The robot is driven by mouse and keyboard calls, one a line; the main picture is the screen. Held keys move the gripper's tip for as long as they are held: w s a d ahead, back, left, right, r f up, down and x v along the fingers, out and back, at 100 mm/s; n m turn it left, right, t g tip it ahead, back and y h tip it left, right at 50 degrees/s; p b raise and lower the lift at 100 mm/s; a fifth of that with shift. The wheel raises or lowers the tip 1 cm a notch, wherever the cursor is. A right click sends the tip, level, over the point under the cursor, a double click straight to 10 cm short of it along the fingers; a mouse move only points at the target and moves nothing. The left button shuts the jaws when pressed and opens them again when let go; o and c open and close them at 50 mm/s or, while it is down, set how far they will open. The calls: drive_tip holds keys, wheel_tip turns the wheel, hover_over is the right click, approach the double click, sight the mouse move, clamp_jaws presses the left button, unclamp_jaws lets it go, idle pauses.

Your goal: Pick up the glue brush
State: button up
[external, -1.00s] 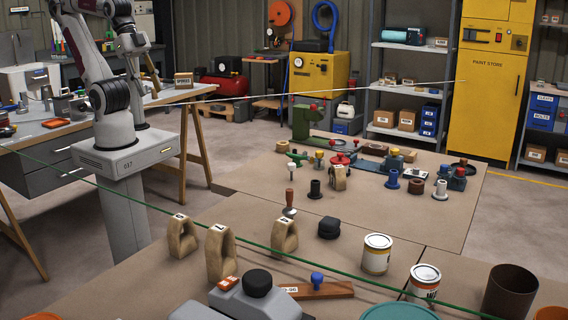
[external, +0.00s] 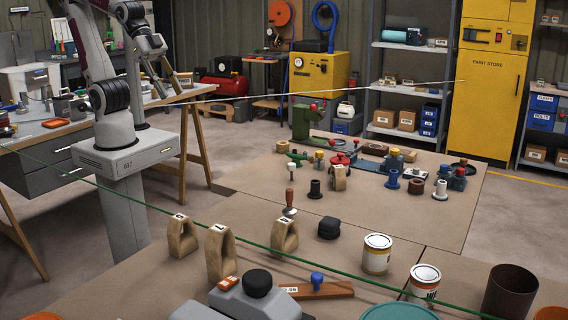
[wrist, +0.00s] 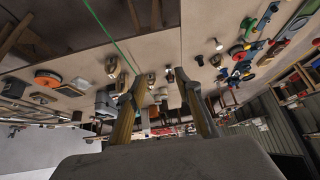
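I cannot single out the glue brush for certain. A small tool with a brown handle (external: 289,203) stands upright by a wooden block marked with a label (external: 285,238) in the external view. Another small upright piece with a pale end (external: 291,174) stands farther back on the table; both are too small to name. My gripper (external: 169,90) is high at the upper left, over the workbench side and well away from the tabletop pieces. In the wrist view my gripper (wrist: 158,84) has its two fingers apart with nothing seen held between them.
Wooden blocks (external: 220,256), paint tins (external: 377,254) and a dark round container (external: 510,291) stand on the near tables. A green line (external: 130,200) and a white line (external: 330,93) cross the view. Spools and a green clamp-like tool (external: 307,122) stand farther back.

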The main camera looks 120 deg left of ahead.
drive_tip(key=w+a+f+t, duration=0.15)
drive_tip(key=w+f, duration=0.25)
drive_tip(key=w, duration=0.8)
drive_tip(key=w+f+t, duration=0.3)
drive_tip(key=w+f, duration=0.1)
drive_tip(key=w, duration=0.8)
drive_tip(key=s+f+x, duration=0.1)
drive_tip(key=x, duration=0.7)
drive_tip(key=t, duration=0.3)
approach(289, 206)
wheel_tip(289, 206, up, 4)
drive_tip(key=w, duration=0.1)
drive_tip(key=shift+w+a+f, duration=0.1)
drive_tip(key=shift+w+f, duration=0.05)
drive_tip(key=shift+f, duration=0.35)
drive_tip(key=shift+w+a+f, duration=0.1)
drive_tip(key=shift+w+f, duration=0.05)
drive_tip(key=shift+f, duration=0.35)
drive_tip(key=shift+w, duration=0.1)
drive_tip(key=shift+x, duration=1.2)
drive_tip(key=shift+w, duration=0.15)
drive_tip(key=shift+r+x, duration=0.2)
drive_tip(key=shift+x, duration=2.25)
